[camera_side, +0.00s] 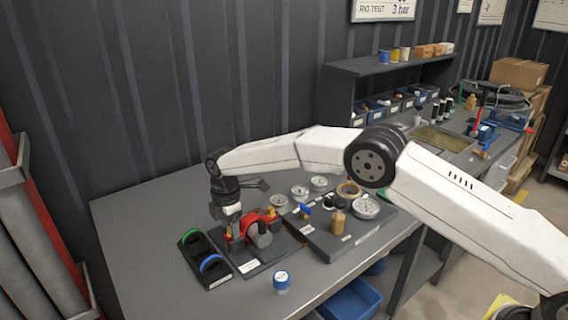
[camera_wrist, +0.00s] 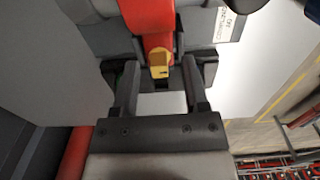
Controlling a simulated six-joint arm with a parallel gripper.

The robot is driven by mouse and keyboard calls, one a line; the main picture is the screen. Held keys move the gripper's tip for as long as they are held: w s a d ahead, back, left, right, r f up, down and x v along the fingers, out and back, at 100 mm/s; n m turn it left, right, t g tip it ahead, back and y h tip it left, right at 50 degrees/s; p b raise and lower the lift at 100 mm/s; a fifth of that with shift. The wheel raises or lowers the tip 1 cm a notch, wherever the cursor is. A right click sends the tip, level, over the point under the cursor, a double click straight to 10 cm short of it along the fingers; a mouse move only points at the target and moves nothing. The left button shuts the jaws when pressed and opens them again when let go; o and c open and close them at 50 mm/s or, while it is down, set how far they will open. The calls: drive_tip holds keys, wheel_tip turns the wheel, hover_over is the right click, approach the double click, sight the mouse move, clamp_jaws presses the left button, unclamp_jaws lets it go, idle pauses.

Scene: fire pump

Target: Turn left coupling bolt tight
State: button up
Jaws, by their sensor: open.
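My gripper (camera_side: 231,219) points down at the left end of the red pump body (camera_side: 266,215) on the bench. In the wrist view my gripper (camera_wrist: 159,78) has its two dark fingers apart, one on each side of a small brass-coloured bolt head (camera_wrist: 159,71). A gap shows between the bolt and each finger. The bolt sits on the end of a red part (camera_wrist: 148,20) with grey metal around it.
A black stand with a green and a blue ring (camera_side: 206,260) is just left of the pump. A grey board (camera_side: 340,232) with gauges and small bottles lies to the right. The bench's back left is clear.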

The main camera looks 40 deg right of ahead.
clamp_jaws()
